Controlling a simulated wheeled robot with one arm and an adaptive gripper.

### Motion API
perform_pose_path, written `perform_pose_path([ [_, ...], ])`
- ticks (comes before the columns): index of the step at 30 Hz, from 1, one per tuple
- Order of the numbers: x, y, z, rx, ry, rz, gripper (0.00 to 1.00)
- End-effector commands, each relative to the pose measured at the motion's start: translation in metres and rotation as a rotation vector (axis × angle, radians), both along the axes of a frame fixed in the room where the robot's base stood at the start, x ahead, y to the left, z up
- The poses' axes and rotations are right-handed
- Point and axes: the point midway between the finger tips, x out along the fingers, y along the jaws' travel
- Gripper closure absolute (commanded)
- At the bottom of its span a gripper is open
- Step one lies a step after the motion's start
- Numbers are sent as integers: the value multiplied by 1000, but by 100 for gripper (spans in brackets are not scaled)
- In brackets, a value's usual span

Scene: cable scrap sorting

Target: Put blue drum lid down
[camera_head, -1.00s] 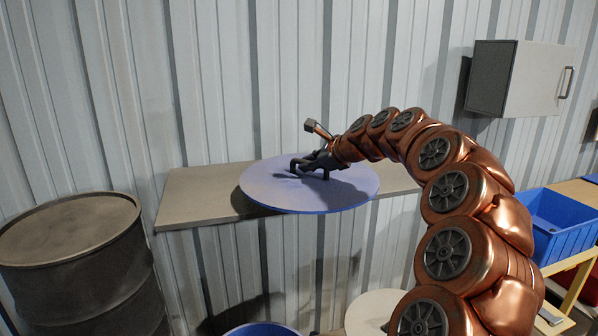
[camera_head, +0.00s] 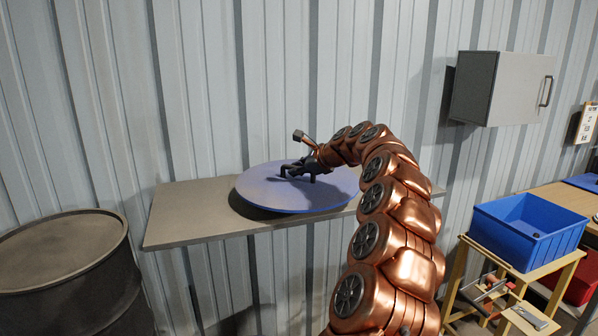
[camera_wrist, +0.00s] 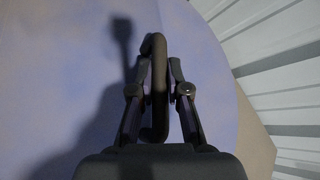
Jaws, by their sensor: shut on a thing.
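The blue drum lid (camera_head: 265,200) is a wide round disc with a dark handle on top. In the head view it is over the wall shelf (camera_head: 175,222), roughly level, with a dark shadow under its left edge. I cannot tell whether it touches the shelf. My gripper (camera_head: 298,170) is above the lid's middle and shut on its handle. In the wrist view my gripper (camera_wrist: 160,75) has its fingers on both sides of the dark handle bar, and the lid's blue surface (camera_wrist: 70,60) fills most of the picture.
A dark drum (camera_head: 65,250) stands at the left, below shelf height. A grey cabinet (camera_head: 500,88) hangs on the corrugated wall at the right. A blue bin (camera_head: 530,232) sits on a yellow-legged stand at the right. The shelf is bare at its left end.

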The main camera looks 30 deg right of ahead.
Motion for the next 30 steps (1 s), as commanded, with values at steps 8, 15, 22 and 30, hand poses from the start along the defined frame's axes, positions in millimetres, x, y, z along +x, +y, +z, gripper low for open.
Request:
perform_pose_path([
  [8,17,-14,0,-1,-2,-4,100],
  [15,30,-24,-2,0,-1,-3,100],
  [22,40,-34,-2,-1,-2,-6,100],
  [30,51,-41,-3,-1,-3,-3,100],
])
